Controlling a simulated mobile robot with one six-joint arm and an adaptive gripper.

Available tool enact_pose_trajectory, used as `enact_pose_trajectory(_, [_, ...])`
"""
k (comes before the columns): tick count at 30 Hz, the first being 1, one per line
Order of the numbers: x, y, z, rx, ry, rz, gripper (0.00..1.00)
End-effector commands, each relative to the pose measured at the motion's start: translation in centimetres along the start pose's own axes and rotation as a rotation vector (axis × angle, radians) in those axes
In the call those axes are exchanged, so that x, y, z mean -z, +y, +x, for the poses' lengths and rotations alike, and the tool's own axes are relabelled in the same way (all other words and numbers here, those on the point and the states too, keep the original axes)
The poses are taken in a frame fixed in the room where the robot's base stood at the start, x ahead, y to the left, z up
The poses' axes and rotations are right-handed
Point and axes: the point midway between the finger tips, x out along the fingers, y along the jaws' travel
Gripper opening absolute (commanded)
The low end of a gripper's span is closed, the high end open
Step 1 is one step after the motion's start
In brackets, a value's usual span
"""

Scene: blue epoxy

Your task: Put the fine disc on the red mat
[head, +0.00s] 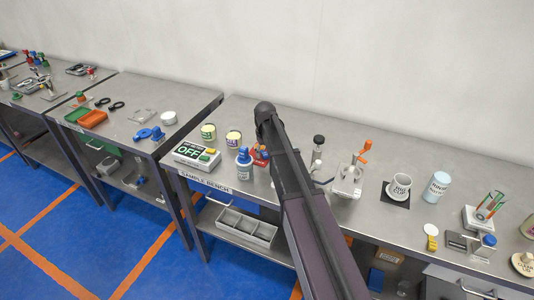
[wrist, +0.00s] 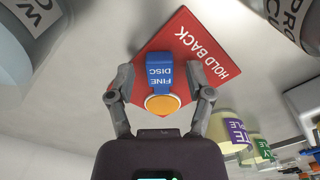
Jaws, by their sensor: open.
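The red mat (wrist: 205,35), lettered HOLD BACK, lies on the grey bench in the wrist view. The fine disc (wrist: 160,78), a blue tab lettered FINE DISC with an orange round end, appears over the mat, which shows red around it. My gripper (wrist: 159,95) is open, with one finger on each side of the disc and gaps between. Whether the disc's underside lies flat on the mat cannot be seen. In the head view a piece of the red mat (head: 260,152) shows beside my arm, which hides the disc and gripper.
Two labelled cans (head: 233,139) (head: 208,132) and a blue-and-white bottle (head: 243,164) stand close left of the mat. A dark-capped bottle (head: 318,148) and a white device with an orange handle (head: 348,178) stand right of my arm.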

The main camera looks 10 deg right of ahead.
Motion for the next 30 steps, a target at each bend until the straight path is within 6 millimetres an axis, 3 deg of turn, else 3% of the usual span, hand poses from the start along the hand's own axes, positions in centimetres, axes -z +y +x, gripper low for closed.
enact_pose_trajectory(11, [0.0, 0.0, -0.7, 0.000, 0.000, 0.000, 0.67])
enact_pose_trajectory(30, [0.0, 0.0, -5.7, 0.000, 0.000, 0.000, 0.67])
